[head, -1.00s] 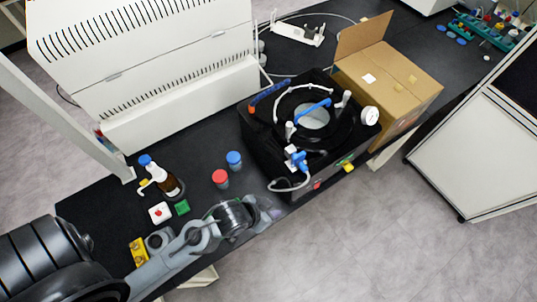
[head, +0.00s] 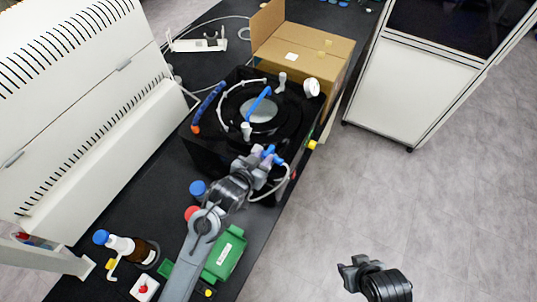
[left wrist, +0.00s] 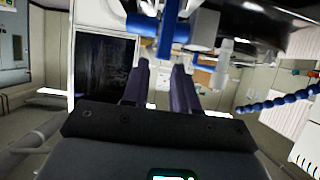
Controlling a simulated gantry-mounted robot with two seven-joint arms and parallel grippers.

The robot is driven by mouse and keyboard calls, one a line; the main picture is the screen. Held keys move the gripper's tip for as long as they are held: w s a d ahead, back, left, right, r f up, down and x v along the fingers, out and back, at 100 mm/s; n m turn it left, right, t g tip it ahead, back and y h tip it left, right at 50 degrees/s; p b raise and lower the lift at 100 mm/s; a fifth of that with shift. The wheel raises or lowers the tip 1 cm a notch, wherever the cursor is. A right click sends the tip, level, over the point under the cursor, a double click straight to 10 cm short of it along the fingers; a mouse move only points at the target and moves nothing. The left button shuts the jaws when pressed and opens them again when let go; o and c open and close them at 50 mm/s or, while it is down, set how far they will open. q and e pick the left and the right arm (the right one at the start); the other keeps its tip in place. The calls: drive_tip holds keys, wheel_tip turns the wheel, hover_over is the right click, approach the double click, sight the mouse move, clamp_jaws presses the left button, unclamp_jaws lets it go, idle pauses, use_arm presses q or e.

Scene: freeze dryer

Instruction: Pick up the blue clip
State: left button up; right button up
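A blue clip (head: 269,153) sits on the white fitting at the front edge of the black freeze dryer (head: 211,158), beside a pale hose. My left gripper (head: 262,168) has reached this fitting, with its fingers close to the clip and partly covering the area. In the left wrist view the blue clip (left wrist: 168,32) shows just beyond the fingertips. The two fingers of the left gripper (left wrist: 160,72) are apart, with nothing visibly clamped between them. My right gripper (head: 352,268) hangs over the floor at lower right, away from the clip; its finger gap is unclear.
A longer blue bar (head: 259,103) lies across the dryer's round top. A cardboard box (head: 312,65) stands behind it. A blue-capped bottle (head: 198,188), a red-capped one (head: 192,212) and a green tray (head: 226,254) are near my left arm.

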sight(267, 155)
use_arm(q)
drive_tip(key=shift+f+p+x, duration=0.2)
drive_tip(key=shift+p+x, duration=0.1)
drive_tip(key=shift+x, duration=1.15)
drive_tip(key=shift+f+p+x, duration=0.15)
drive_tip(key=shift+p+x, duration=0.1)
drive_tip(key=shift+x, duration=1.2)
drive_tip(key=shift+s+a, duration=0.1)
drive_tip(key=shift+a, duration=0.05)
clamp_jaws()
